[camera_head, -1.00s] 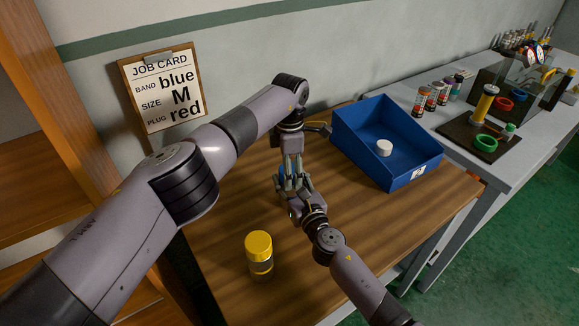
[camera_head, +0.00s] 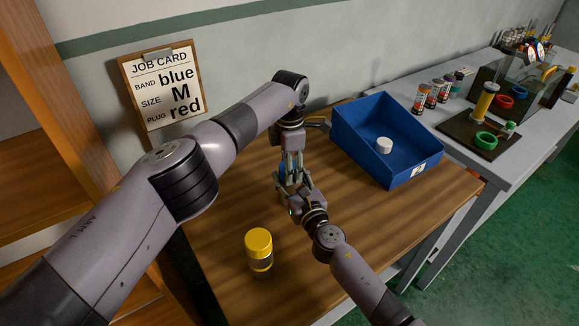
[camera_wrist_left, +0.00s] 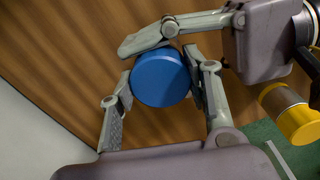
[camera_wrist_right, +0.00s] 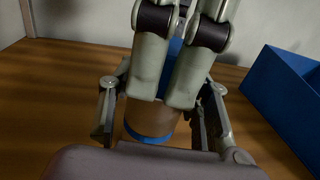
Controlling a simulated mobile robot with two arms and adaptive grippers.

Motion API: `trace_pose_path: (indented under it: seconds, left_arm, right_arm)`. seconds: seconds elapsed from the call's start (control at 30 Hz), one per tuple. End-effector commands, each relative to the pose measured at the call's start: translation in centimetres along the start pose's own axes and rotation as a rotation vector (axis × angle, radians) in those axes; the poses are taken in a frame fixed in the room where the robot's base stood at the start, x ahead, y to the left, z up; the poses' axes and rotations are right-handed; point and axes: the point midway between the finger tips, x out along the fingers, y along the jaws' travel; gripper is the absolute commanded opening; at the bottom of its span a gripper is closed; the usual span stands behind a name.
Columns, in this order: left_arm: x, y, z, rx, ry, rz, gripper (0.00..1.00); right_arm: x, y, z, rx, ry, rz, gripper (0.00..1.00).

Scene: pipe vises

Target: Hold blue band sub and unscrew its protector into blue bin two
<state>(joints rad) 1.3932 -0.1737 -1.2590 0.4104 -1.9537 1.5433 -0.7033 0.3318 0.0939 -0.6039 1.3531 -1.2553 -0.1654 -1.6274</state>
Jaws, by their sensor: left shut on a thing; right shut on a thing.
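The blue band sub (camera_wrist_right: 150,116) is a tan-grey cylinder with a blue band low on it, held above the table between my two grippers. Its blue protector (camera_wrist_left: 160,78) shows as a round blue cap in the left wrist view; in the head view it is mostly hidden by fingers. My left gripper (camera_head: 289,172) comes from above and is shut on the protector. My right gripper (camera_head: 290,192) comes from the front and is shut on the sub's body. The blue bin (camera_head: 372,168) stands open to the right with a white cap (camera_head: 384,145) inside; its label is unreadable.
A yellow-capped cylinder (camera_head: 259,250) stands on the wooden table (camera_head: 225,225) near the front. A job card (camera_head: 162,88) hangs on the wall. A grey side table (camera_head: 460,150) at right holds several bottles and fixtures. The table between grippers and front right is clear.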

Motion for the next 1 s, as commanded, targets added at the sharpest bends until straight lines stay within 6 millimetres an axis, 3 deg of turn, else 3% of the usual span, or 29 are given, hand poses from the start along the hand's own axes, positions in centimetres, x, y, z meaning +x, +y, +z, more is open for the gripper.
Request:
trace_pose_path:
  seconds: [0.17, 0.47, 0.5, 0.77, 1.0]
  left_arm:
    - [0.01, -0.06, 0.02, -0.158, 0.0, -0.002, 0.12]
    - [-0.01, -0.08, 0.1, -0.174, -0.003, -0.003, 0.11]
    - [-0.01, -0.08, 0.1, -0.174, -0.003, -0.002, 0.47]
    - [-0.01, -0.05, 0.05, -0.172, -0.001, -0.002, 0.64]
    - [-0.01, -0.03, 0.01, -0.172, -0.001, -0.001, 0.65]
  right_arm:
    - [0.01, -0.07, 0.0, 0.001, 0.0, -0.003, 0.0]
    - [0.01, 0.0, 0.01, 0.001, 0.0, -0.001, 0.0]
    - [0.01, 0.01, 0.02, 0.001, 0.0, -0.001, 0.0]
    - [0.01, 0.02, 0.01, 0.002, 0.0, -0.001, 0.0]
    - [0.0, 0.02, 0.01, 0.002, 0.0, 0.0, 0.0]
